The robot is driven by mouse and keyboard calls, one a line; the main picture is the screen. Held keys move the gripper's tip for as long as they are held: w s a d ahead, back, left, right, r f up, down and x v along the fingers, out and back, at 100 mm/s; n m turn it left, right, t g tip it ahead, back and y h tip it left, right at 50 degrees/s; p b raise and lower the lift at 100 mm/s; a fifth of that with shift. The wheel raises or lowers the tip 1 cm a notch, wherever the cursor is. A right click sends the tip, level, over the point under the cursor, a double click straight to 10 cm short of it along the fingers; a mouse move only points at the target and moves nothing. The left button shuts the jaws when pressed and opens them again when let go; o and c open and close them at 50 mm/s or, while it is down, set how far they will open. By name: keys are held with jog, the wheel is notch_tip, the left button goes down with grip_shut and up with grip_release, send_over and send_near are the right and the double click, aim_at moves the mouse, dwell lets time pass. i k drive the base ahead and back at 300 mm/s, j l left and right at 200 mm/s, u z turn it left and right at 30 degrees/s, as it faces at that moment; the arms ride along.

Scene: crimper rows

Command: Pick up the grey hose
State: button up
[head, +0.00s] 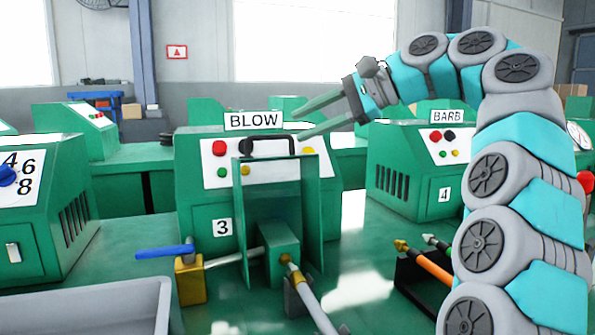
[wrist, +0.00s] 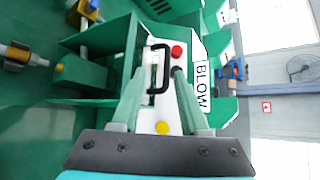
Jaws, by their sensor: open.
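A light grey hose (head: 316,308) with a brass end fitting (head: 289,264) runs from the small green block (head: 278,250) on the machine marked BLOW down to the lower edge of the head view. In the wrist view a brass fitting (wrist: 15,52) at the left edge seems to be this end. My gripper (head: 299,125) is open and empty, high in front of the BLOW machine and well above the hose. In the wrist view its fingers (wrist: 158,72) stand on either side of the machine's black handle (wrist: 152,82); I cannot tell how far off the handle is.
Green shield plates (head: 312,210) flank the block. A blue-handled brass valve (head: 190,275) stands left of it. An orange hose (head: 432,268) lies in a black holder to the right. The BARB machine (head: 405,175) stands behind. A grey bin (head: 90,305) is at lower left.

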aim_at(299, 281)
jog(key=k, duration=0.95)
